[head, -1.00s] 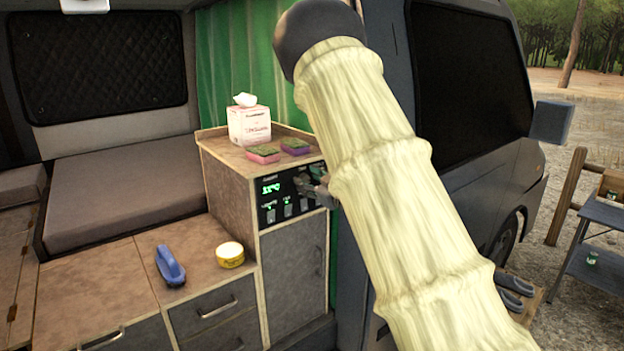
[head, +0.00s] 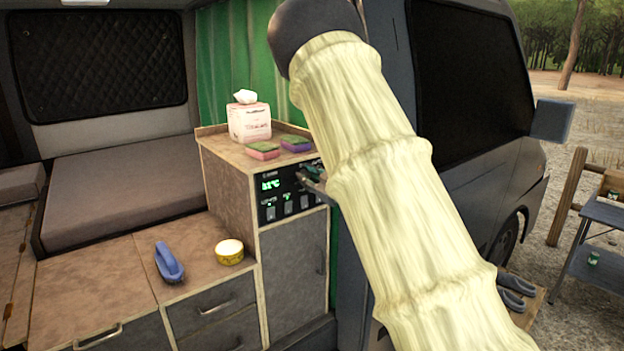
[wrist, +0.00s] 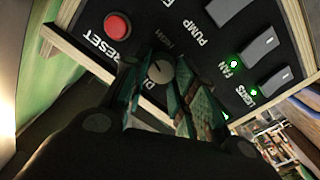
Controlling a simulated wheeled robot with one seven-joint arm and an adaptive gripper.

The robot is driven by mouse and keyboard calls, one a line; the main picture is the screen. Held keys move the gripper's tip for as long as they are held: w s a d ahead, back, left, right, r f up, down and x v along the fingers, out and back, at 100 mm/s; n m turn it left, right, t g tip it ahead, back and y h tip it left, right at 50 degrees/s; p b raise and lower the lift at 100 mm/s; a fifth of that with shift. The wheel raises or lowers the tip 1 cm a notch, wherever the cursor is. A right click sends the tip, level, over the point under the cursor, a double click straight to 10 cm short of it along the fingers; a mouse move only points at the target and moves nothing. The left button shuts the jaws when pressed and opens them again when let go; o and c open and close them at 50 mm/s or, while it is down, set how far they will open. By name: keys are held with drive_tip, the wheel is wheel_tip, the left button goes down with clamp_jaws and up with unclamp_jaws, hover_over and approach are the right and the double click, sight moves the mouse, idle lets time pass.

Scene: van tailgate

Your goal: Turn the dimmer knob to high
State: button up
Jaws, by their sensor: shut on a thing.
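The dimmer knob (wrist: 159,71) is a small round grey knob on the black control panel (wrist: 201,61) in the wrist view. A partly covered label starting "DI" is beside it, and "HIGH" is printed near its upper edge. A small pale mark shows on its face, but I cannot read its setting surely. My gripper (wrist: 162,84) is shut on the knob, one green-padded finger on each side. In the head view my gripper (head: 313,178) is at the panel's upper right, and the knob is hidden there.
A red RESET button (wrist: 118,25) is left of the knob. FAN and LIGHTS switches (wrist: 269,80) with lit green lights are to the right. Two sponges (head: 280,147) and a tissue box (head: 249,122) stand on the cabinet top. A blue-handled brush (head: 169,263) and yellow tin (head: 230,252) are lower.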

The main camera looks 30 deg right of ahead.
drive_tip(key=shift+r, duration=0.1)
drive_tip(key=o, duration=1)
drive_tip(key=shift+d, duration=0.1)
drive_tip(key=shift+o, duration=0.2)
drive_tip(key=s, duration=1.2)
drive_tip(key=shift+d, duration=0.45)
drive_tip(key=shift+s, duration=0.1)
